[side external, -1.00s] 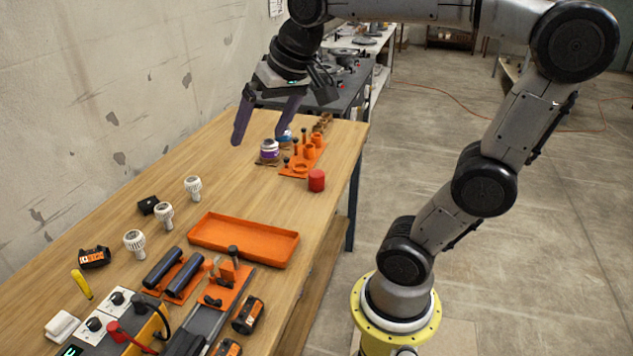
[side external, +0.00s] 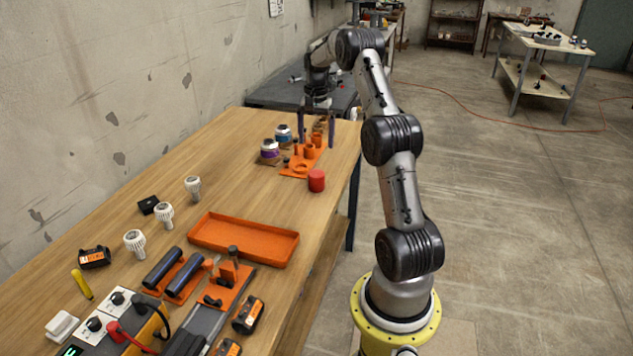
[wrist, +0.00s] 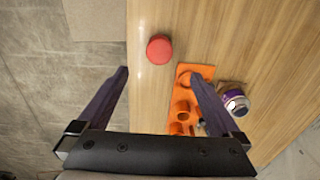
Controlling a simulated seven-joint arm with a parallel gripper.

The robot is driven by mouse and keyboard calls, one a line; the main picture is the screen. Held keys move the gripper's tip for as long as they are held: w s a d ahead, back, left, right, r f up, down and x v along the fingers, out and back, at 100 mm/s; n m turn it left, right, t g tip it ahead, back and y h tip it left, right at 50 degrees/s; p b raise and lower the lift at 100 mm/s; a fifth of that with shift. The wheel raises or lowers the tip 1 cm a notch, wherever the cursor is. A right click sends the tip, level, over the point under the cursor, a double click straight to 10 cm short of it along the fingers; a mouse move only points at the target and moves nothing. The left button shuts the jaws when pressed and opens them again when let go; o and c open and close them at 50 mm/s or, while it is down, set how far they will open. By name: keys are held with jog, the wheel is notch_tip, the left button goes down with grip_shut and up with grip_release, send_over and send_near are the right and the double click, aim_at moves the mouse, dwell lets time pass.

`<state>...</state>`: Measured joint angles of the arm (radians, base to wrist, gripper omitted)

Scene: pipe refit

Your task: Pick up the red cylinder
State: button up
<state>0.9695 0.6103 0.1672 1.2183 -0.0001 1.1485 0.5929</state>
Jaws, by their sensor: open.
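The red cylinder (side external: 316,181) stands upright on the wooden table near its right edge, just in front of the orange fitting holder. In the wrist view the red cylinder (wrist: 160,49) shows its round top, ahead of the fingertips and between their lines. My gripper (side external: 316,130) is open and empty over the far end of the table, above the far part of the orange holder. In the wrist view my gripper's dark purple fingers (wrist: 158,80) are spread wide, with the right finger overlapping the orange holder. Nothing is between the fingers' tips and the cylinder.
The orange holder (side external: 299,168) with several upright fittings lies behind the cylinder. Two purple- and blue-banded jars (side external: 270,152) stand to its left. An orange tray (side external: 245,240) lies nearer the camera. White bulb-like parts (side external: 164,215) stand further left.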

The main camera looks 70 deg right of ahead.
aim_at(316, 172)
notch_tip(316, 172, down, 13)
jog(key=shift+f, duration=0.2)
dwell(0.5)
jog(key=shift+c, duration=0.2)
grip_shut()
jog(key=shift+d+r, duration=0.15)
